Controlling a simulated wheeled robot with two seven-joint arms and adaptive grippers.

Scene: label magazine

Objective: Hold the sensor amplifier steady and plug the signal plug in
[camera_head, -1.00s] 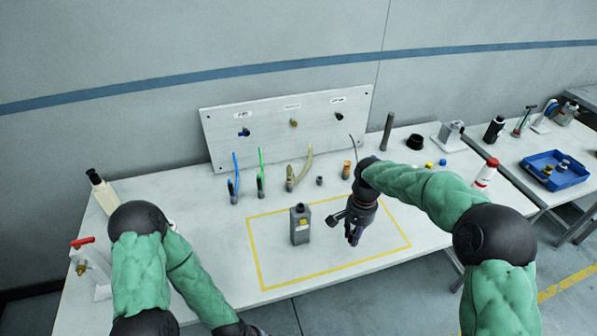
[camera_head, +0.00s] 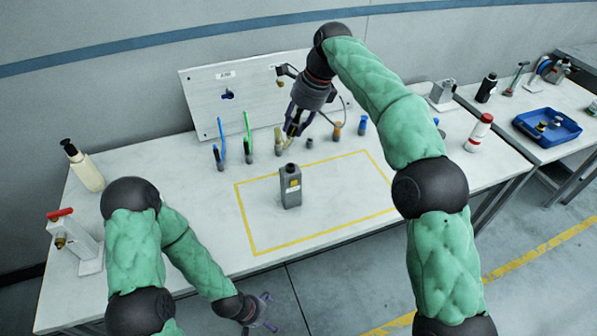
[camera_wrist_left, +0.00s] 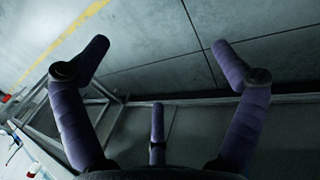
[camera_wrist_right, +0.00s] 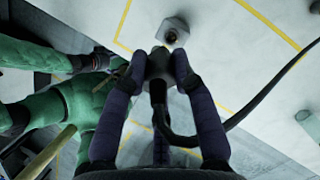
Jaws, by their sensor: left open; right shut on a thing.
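The sensor amplifier (camera_head: 291,190), a grey upright box with a yellow label and a dark socket on top, stands alone inside the yellow outline. Its top also shows in the right wrist view (camera_wrist_right: 174,27). My right gripper (camera_head: 297,128) is raised behind it, towards the panel. In the right wrist view, the fingers (camera_wrist_right: 160,66) are shut on the signal plug (camera_wrist_right: 159,70), a dark connector with a black cable. The plug is apart from the amplifier. My left gripper (camera_head: 264,316) is open and empty, off the table's front edge; its spread fingers (camera_wrist_left: 160,50) show over the floor.
The panel (camera_head: 205,105) stands at the back, with blue and green cables (camera_head: 248,140) before it. A red-and-white bottle (camera_head: 478,133) is at the right. The yellow-outlined area (camera_head: 257,252) is otherwise clear.

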